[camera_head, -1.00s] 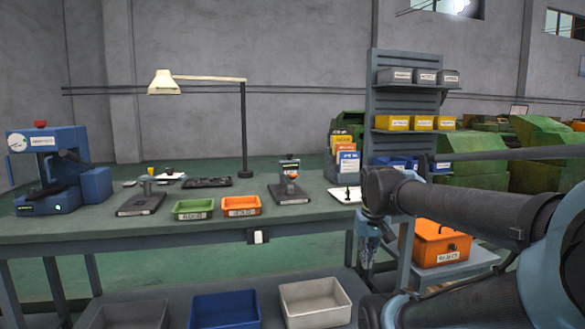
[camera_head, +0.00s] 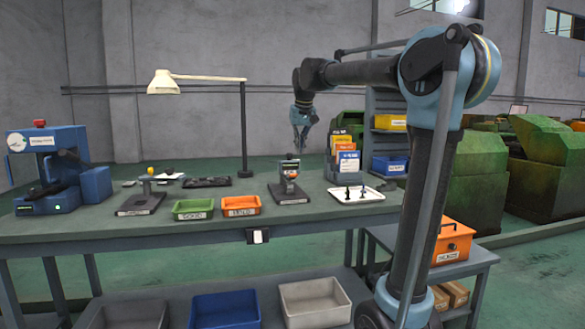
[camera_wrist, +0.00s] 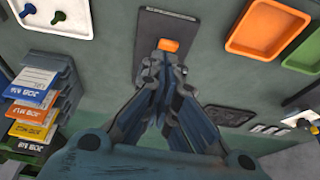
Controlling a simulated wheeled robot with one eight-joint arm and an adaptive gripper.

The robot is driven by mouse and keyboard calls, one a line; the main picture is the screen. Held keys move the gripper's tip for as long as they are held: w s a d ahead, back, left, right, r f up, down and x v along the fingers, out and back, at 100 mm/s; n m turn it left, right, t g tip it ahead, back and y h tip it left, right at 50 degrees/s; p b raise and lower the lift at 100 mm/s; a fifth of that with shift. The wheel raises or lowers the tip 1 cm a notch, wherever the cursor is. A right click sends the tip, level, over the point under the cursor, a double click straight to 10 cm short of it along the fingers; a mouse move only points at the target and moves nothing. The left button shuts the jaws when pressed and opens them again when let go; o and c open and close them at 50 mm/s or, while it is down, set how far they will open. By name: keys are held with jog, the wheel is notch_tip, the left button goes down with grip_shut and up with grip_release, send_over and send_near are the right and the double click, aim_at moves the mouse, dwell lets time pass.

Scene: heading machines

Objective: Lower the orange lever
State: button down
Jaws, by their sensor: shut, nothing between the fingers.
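The orange lever tip (camera_head: 292,174) is a small orange piece on a dark stand (camera_head: 288,192) near the middle of the bench in the head view. In the wrist view the orange piece (camera_wrist: 168,45) shows just beyond my fingertips, over the stand's dark base plate (camera_wrist: 180,22). My gripper (camera_head: 301,146) hangs pointing down above and behind the stand in the head view, clear of it. In the wrist view my gripper (camera_wrist: 165,65) has its fingers together with nothing between them. The fingers hide the lower part of the stand.
An orange tray (camera_head: 240,212) and a green tray (camera_head: 193,216) lie left of the stand. A white tray (camera_head: 377,194) with dark bolts and a card rack (camera_head: 345,163) are to its right. A lamp (camera_head: 243,120) stands behind. A second stand (camera_head: 140,207) has a yellow-orange knob.

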aim_at(292, 164)
jog(key=shift+w+a+r, duration=0.3)
jog(key=shift+w+a, duration=0.15)
jog(key=shift+a, duration=0.05)
jog(key=shift+w+a+r, duration=0.3)
jog(key=shift+w+a, duration=0.1)
jog(key=shift+a, duration=0.1)
jog(key=x, duration=1)
jog(key=shift+w, duration=0.1)
jog(key=shift+a, duration=0.15)
jog(key=shift+t, duration=0.3)
